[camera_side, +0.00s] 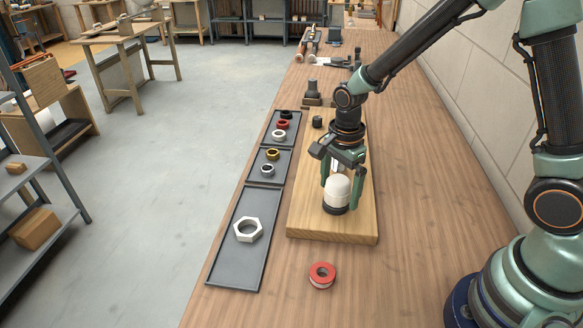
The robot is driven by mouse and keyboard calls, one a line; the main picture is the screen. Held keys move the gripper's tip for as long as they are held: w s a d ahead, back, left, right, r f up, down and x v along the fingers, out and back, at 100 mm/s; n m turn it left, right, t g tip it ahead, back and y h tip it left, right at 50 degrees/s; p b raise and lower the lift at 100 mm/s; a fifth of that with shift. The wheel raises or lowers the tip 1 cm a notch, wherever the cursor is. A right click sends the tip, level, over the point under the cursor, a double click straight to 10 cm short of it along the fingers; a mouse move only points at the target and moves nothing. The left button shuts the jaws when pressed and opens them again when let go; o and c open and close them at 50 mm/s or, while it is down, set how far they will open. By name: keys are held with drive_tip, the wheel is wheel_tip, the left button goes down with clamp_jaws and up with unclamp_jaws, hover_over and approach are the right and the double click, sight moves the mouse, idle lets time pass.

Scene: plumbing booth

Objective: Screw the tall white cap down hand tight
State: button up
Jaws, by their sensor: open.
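The tall white cap (338,191) stands upright on the wooden board (306,222), near its front end. A dark ring or base shows under the cap. My gripper (341,178) is above and around the top of the cap, pointing down, with its greenish fingers on either side. The fingers are open. I cannot tell whether either finger touches the cap. The cap's far side is hidden.
A red and white tape roll (322,274) lies in front. A small black cap (317,122) sits on the board's far end. The bench right of the board is clear.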

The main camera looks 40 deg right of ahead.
drive_tip(key=c, duration=1.4)
drive_tip(key=shift+o, duration=0.2)
drive_tip(key=m, duration=0.4)
drive_tip(key=shift+s, duration=0.1)
drive_tip(key=m, duration=0.4)
drive_tip(key=shift+s+a+f, duration=0.1)
drive_tip(key=o, duration=1.4)
drive_tip(key=shift+c, duration=0.2)
